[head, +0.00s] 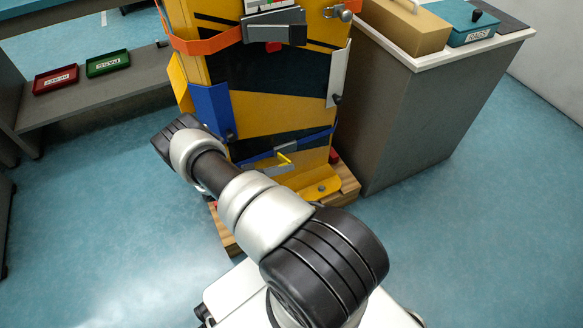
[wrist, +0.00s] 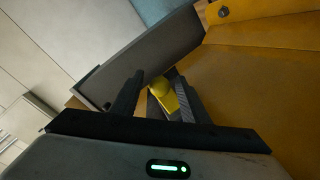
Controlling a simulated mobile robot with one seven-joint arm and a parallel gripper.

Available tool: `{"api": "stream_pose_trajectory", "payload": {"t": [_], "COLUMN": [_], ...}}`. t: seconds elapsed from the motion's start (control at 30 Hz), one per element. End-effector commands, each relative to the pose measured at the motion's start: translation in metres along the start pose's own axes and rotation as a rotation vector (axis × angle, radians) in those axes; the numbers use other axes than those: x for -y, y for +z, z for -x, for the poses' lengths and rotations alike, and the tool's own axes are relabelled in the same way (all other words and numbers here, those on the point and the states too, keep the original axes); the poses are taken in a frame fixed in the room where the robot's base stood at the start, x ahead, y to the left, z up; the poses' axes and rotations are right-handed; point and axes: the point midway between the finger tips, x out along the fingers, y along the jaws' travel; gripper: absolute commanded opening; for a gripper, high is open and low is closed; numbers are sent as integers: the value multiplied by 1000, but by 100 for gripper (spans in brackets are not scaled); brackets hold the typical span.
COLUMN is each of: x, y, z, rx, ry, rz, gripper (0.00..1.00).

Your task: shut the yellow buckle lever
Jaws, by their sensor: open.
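The yellow buckle lever (head: 284,157) is a small bar low on the front of the yellow and black gate post (head: 265,105). In the head view it stands out at an angle beside a grey buckle plate (head: 264,164) on a blue strap (head: 312,138).
A grey counter (head: 425,115) stands close on the right, with a tan box (head: 407,25) and a teal box (head: 468,20) on top. The post stands on a wooden base (head: 348,182). A low bench (head: 95,95) at left holds red and green trays. Blue floor lies clear around.

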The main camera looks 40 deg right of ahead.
Motion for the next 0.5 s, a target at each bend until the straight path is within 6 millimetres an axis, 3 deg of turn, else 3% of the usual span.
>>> {"api": "stream_pose_trajectory", "payload": {"t": [0.2,0.5], "x": [0,0], "y": [1,0], "z": [-33,-44], "rx": [2,0], "ry": [1,0], "rz": [0,0], "gripper": [41,41]}}
